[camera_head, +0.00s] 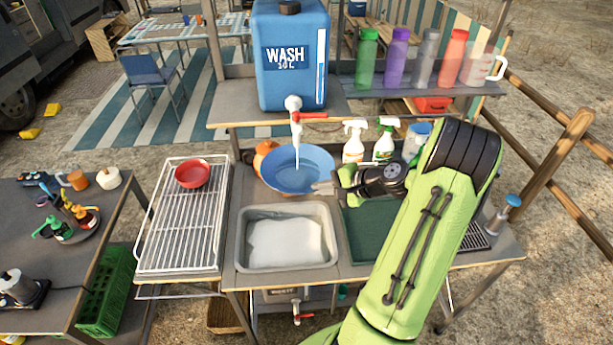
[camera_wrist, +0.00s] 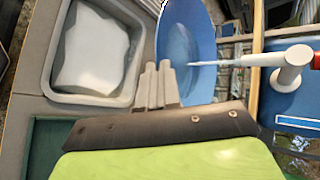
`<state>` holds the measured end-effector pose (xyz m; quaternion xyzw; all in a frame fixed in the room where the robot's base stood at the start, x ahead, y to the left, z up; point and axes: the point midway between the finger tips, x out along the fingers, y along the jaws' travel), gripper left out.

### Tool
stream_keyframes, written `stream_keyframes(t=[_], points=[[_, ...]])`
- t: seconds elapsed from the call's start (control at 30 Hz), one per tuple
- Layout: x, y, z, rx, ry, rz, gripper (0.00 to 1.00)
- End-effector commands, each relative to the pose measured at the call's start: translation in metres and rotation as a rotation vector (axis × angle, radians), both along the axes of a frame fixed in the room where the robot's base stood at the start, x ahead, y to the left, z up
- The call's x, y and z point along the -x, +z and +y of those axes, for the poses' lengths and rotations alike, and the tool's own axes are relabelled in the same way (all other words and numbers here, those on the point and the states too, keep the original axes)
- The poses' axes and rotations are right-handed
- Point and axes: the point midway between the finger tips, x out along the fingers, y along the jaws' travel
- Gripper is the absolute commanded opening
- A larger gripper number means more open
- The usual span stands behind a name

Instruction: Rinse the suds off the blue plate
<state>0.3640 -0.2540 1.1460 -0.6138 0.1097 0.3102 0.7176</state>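The blue plate (camera_head: 285,178) is under the spigot of the blue water jug (camera_head: 270,60), face up and somewhat tilted. My gripper (camera_head: 325,187) is shut on the plate's right rim; in the wrist view its grey fingers (camera_wrist: 158,86) pinch the rim of the plate (camera_wrist: 186,32). A thin pale stream (camera_head: 297,150) runs from the white tap (camera_head: 294,103) with a red lever (camera_head: 313,115) down onto the plate. A paler patch shows on the plate in the wrist view; I cannot tell whether it is suds or water.
A grey basin (camera_head: 240,250) with white foamy water stands in front of the plate. A wire rack (camera_head: 160,240) with a red bowl (camera_head: 192,174) is to the left. Spray bottles (camera_head: 354,140) stand behind my gripper. A dark green mat (camera_head: 365,235) lies right of the basin.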

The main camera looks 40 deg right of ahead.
Motion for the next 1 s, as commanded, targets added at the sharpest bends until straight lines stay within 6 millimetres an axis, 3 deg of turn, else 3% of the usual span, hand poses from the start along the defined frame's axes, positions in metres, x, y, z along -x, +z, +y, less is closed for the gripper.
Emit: stream_keyframes(t=[0.47, 1.0], points=[[0.002, 0.001, -0.011, 0.001, -0.002, -0.001, 0.0], [0.051, 0.001, -0.015, 0.0, -0.003, -0.001, 0.0]])
